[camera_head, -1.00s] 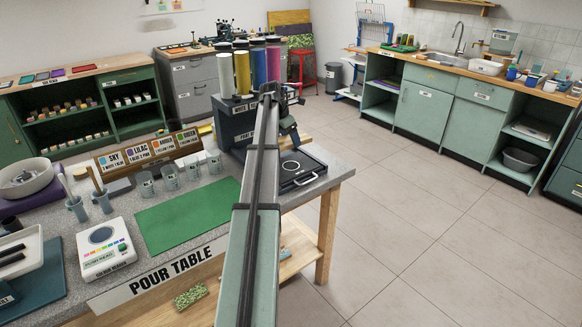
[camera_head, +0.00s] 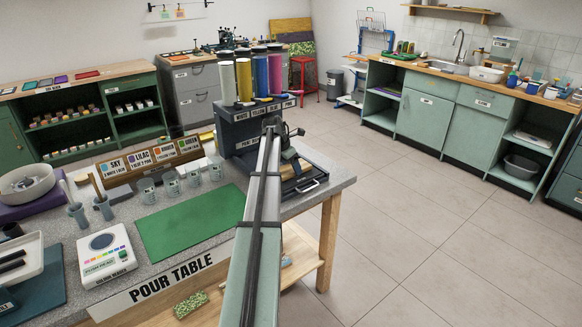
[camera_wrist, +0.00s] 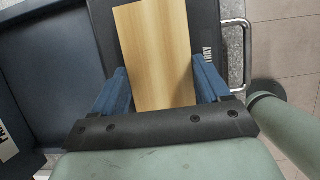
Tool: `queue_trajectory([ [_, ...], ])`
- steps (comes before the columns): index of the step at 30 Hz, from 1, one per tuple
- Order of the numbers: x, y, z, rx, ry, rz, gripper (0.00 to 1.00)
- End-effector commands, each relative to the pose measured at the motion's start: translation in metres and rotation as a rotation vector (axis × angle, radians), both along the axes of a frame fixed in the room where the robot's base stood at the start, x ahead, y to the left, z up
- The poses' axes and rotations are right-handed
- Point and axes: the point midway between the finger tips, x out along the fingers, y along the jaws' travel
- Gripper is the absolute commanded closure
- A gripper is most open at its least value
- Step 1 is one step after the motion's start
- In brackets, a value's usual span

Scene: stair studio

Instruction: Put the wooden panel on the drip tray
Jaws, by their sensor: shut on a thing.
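The wooden panel (camera_wrist: 155,50) is a pale, grained rectangle in the wrist view. My gripper (camera_wrist: 162,80) is shut on it, with a blue finger at each side edge. The black drip tray (camera_wrist: 207,25) lies under the panel, showing to its left and right, with a metal handle on the right. I cannot tell whether panel and tray touch.
A dark rack with several paint cylinders (camera_head: 243,80) stands on the pour table just left of and behind the tray. Grey cups (camera_head: 172,187) and a green mat (camera_head: 190,222) lie further left. The table's right edge is close to the tray, with open floor beyond.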

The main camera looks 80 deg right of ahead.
Motion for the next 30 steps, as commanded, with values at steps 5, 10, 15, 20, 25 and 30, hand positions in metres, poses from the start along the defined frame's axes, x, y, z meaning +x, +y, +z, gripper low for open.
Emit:
queue_trajectory([
  [5,-0.0001,-0.0001,-0.0044,-0.001,0.0,0.0,0.57],
  [10,0.0,0.0,-0.0048,-0.001,0.001,0.0,0.57],
  [15,0.0,0.0,-0.007,0.0,0.0,0.0,0.18],
  [20,0.0,0.0,-0.0069,0.0,0.0,0.0,0.03],
  [25,0.0,0.0,-0.0069,0.0,0.0,0.0,0.0],
  [30,0.0,-0.0001,-0.0041,-0.001,-0.001,0.0,0.0],
])
